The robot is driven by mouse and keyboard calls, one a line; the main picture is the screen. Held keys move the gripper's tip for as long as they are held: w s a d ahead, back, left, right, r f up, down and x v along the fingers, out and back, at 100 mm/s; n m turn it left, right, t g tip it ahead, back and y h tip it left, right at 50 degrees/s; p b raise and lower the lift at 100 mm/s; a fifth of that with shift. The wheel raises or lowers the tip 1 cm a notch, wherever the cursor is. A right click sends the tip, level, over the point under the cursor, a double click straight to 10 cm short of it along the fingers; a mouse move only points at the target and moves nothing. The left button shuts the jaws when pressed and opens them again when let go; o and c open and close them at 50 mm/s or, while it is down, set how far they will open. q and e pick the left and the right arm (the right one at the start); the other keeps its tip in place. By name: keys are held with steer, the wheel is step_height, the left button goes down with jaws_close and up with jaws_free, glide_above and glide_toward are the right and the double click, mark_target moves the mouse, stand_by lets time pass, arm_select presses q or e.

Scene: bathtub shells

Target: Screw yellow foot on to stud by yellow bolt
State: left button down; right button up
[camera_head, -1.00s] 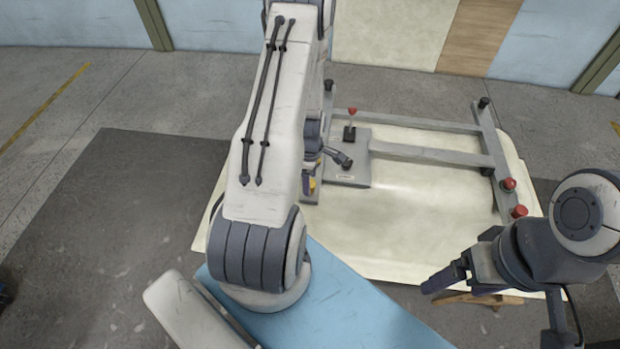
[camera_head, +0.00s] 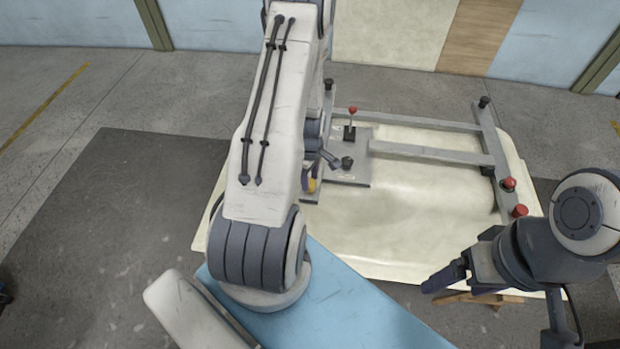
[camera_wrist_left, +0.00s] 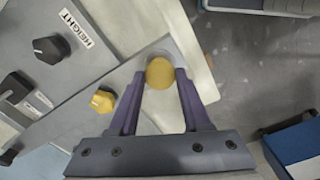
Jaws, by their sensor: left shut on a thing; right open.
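The yellow foot (camera_wrist_left: 160,72) is a round yellow disc in the left wrist view, held between the two purple fingers of my left gripper (camera_wrist_left: 160,80). It sits over a corner of the grey frame; the stud is hidden. A yellow bolt head (camera_wrist_left: 102,101) shows on the grey plate, left of the fingers. In the head view my left gripper (camera_head: 310,172) is mostly hidden behind its arm, with a bit of yellow beside it. My right gripper (camera_head: 443,281) is open and empty at the lower right, apart from the frame.
A cream tub shell (camera_head: 400,235) lies under the grey frame (camera_head: 430,153), which has red knobs (camera_head: 508,184) at its right end. Black knobs (camera_wrist_left: 52,48) with labels are on the plate. A blue surface (camera_head: 340,305) is in front. A wooden stand (camera_head: 480,298) is below my right gripper.

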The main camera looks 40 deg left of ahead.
arm_select(q)
steer(key=m, duration=0.8)
steer(key=shift+c, duration=1.4)
jaws_free()
steer(key=shift+c, duration=0.8)
